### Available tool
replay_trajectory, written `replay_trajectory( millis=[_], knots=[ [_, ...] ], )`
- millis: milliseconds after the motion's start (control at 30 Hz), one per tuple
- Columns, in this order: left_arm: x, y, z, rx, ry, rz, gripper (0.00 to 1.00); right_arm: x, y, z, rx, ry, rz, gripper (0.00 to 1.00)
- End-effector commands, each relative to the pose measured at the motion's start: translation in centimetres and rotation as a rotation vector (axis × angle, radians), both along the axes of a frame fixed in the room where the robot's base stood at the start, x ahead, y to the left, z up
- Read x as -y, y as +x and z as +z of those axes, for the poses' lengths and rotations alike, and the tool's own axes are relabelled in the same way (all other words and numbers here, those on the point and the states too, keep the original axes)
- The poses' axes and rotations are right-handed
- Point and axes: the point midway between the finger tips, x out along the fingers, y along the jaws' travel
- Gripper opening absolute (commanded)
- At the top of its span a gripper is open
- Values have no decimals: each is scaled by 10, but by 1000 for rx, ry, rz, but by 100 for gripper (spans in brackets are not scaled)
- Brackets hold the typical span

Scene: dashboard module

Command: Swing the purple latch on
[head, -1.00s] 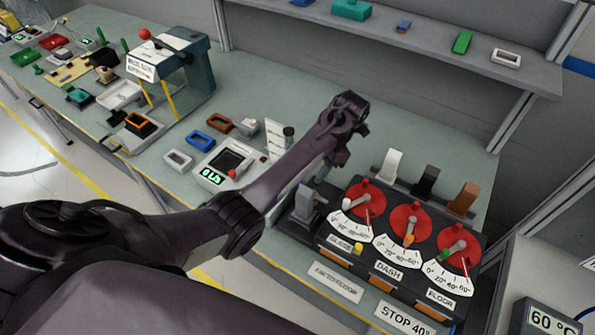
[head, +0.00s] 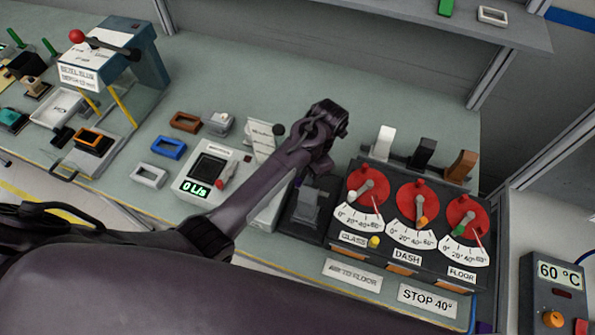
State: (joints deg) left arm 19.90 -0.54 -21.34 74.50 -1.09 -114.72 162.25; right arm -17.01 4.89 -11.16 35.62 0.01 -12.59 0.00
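No purple latch can be made out clearly. A small dark purplish patch (head: 299,180) shows just under my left wrist, but I cannot tell what it is. My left arm reaches in from the left, and its wrist end stands above a grey block (head: 304,208) at the left end of the dashboard module (head: 372,246). My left gripper points down there, mostly hidden behind its own wrist, so its fingers cannot be judged. White (head: 385,141), black (head: 423,153) and brown (head: 460,166) upright tabs stand along the module's back. My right gripper is not in view.
A 60 °C box (head: 556,275) is at the right. The table behind the module is clear.

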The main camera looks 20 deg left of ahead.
Motion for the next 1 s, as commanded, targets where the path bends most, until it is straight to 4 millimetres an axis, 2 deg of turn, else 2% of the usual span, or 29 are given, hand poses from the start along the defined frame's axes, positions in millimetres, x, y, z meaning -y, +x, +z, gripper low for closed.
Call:
replay_trajectory(
  millis=[67, 367, 667, 1000],
  knots=[
    [0, 0, 0, 0, 0, -1, 39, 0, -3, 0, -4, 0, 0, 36],
    [0, 0, 0, 0, 0, -1, 1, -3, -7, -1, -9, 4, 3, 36],
    [0, 1, 0, 0, 1, -22, 0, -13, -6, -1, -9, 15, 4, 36],
    [1, 8, -1, -2, 4, -211, 0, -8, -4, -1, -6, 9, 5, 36]
  ],
)
